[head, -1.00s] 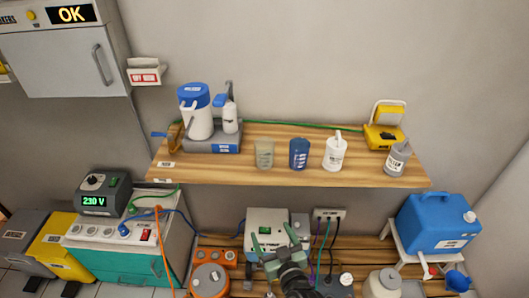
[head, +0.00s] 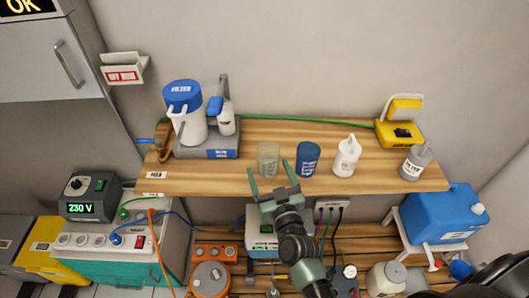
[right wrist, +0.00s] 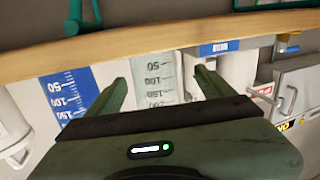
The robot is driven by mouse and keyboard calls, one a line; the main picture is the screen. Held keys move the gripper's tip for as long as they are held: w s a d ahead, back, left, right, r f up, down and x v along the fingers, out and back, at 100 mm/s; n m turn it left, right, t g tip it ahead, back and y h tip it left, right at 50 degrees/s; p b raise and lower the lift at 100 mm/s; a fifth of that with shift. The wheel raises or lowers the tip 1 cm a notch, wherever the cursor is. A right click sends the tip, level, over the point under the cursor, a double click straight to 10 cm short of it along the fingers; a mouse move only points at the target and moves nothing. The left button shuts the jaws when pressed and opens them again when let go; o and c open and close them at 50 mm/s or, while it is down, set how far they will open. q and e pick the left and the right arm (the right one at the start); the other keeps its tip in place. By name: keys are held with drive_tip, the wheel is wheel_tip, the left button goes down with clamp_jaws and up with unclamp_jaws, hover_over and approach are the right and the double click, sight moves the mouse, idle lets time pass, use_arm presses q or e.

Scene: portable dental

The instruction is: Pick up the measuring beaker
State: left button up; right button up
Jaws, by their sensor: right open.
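The measuring beaker (head: 268,155) is a translucent, pale grey cup standing upright on the wooden shelf. In the right wrist view the clear beaker (right wrist: 153,72) shows upside down, with graduation marks, between the finger lines. My right gripper (head: 269,173) is open and empty at the shelf's front edge, fingers pointing at the beaker; in the right wrist view its fingers (right wrist: 160,80) stand either side of it in the picture. I cannot tell whether they reach around it. A blue graduated cup (head: 307,160) stands just right of the beaker. My left gripper is not in view.
The wooden shelf (head: 230,182) also holds a white bottle (head: 346,157), a grey bottle (head: 416,163), a yellow device (head: 399,130) and a blue-lidded jug (head: 186,120) on a grey base to the left. Little room separates the beaker from the blue cup.

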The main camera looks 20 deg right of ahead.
sight(266, 152)
drive_tip(key=shift+w+r, duration=0.15)
drive_tip(key=shift+w, duration=0.3)
drive_tip(key=shift+w+d+r+p, duration=0.15)
drive_tip(key=shift+w+r+p, duration=0.2)
drive_tip(key=shift+w, duration=0.3)
drive_tip(key=w, duration=0.4)
drive_tip(key=shift+d+f+p, duration=0.2)
drive_tip(key=shift+d+p, duration=0.1)
drive_tip(key=shift+p, duration=0.1)
drive_tip(key=shift+w+f, duration=0.1)
drive_tip(key=shift+w, duration=0.1)
drive_tip(key=c, duration=1.4)
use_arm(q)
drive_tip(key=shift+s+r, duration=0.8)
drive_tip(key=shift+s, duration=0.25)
